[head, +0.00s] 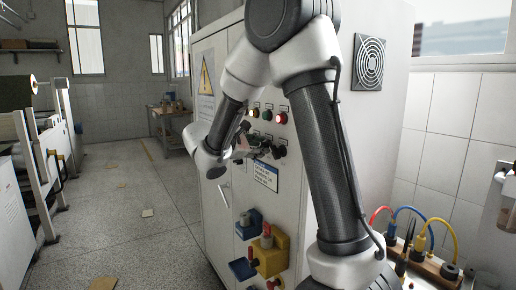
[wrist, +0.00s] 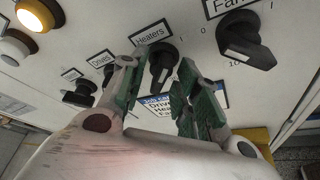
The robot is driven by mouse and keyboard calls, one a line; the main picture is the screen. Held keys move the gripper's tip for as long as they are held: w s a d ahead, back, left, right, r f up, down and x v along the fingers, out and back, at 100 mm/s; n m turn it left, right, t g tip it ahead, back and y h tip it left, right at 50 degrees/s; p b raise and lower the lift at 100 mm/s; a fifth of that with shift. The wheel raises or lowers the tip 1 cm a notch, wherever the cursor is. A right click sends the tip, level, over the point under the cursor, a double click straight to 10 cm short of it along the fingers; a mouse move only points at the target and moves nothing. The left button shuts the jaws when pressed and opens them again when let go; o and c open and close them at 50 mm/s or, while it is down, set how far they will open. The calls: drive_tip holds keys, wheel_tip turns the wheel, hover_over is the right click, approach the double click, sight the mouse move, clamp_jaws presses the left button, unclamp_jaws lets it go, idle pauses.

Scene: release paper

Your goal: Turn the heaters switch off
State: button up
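The heaters switch (wrist: 162,62) is a black rotary knob under a white "Heaters" label (wrist: 152,32) on the pale cabinet panel in the wrist view. Its handle slants downward in the picture. My gripper (wrist: 165,72) is open, with one green-padded finger on each side of the knob. I cannot tell whether either finger touches it. In the head view my gripper (head: 247,142) is at the cabinet front, partly hidden by my arm, and the heaters switch cannot be made out clearly.
The fans knob (wrist: 246,42) is right of the heaters switch, and the drives knob (wrist: 105,75) is left. A lit lamp (wrist: 36,14) is at upper left. The cabinet (head: 211,180) carries blue and yellow lockout boxes (head: 272,258) lower down. Open floor (head: 130,215) lies left.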

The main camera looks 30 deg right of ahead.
clamp_jaws()
drive_tip(key=shift+n, duration=0.3)
drive_tip(key=shift+n+g, duration=0.7)
drive_tip(key=shift+n, duration=0.3)
drive_tip(key=n+g, duration=0.2)
drive_tip(key=n, duration=0.1)
drive_tip(key=n+g, duration=0.2)
drive_tip(key=n, duration=0.1)
drive_tip(key=n+g, duration=0.2)
drive_tip(key=n, duration=0.1)
drive_tip(key=shift+w+n+g, duration=0.3)
drive_tip(key=shift+g, duration=0.1)
drive_tip(key=shift+h, duration=0.3)
